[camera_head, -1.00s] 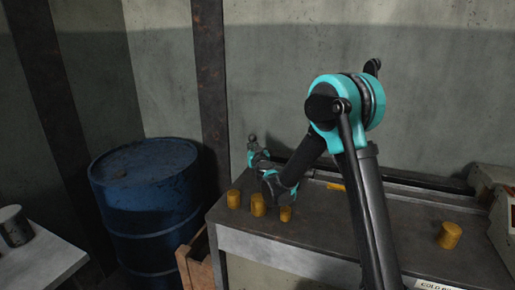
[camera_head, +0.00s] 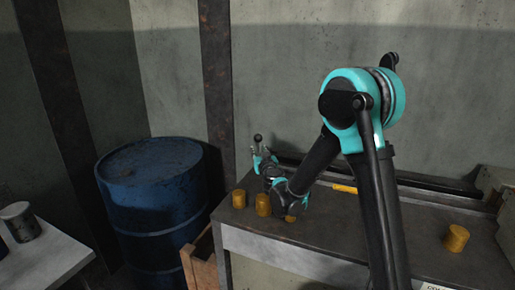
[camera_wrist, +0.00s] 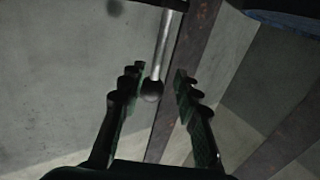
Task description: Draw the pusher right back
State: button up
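The pusher's handle is a grey upright lever with a dark ball knob (camera_head: 257,138), at the left end of the long dark channel at the back of the bench. My gripper (camera_head: 262,158) is at this handle, just below the knob in the head view. In the wrist view the ball knob (camera_wrist: 152,91) and its pale rod show between the two fingers of my gripper (camera_wrist: 157,77). The fingers are open, with a gap on each side of the knob. The pusher's lower part is hidden by my arm.
Yellow-brown billets (camera_head: 239,198) stand along the bench's (camera_head: 330,240) left front, one partly behind my wrist. Another billet (camera_head: 457,238) stands at right. A yellow bar (camera_head: 344,188) lies by the channel. A blue drum (camera_head: 150,200) and wooden crate (camera_head: 200,262) are left of the bench.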

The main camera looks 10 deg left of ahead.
jog(key=v, duration=0.7)
jog(key=shift+s, duration=0.1)
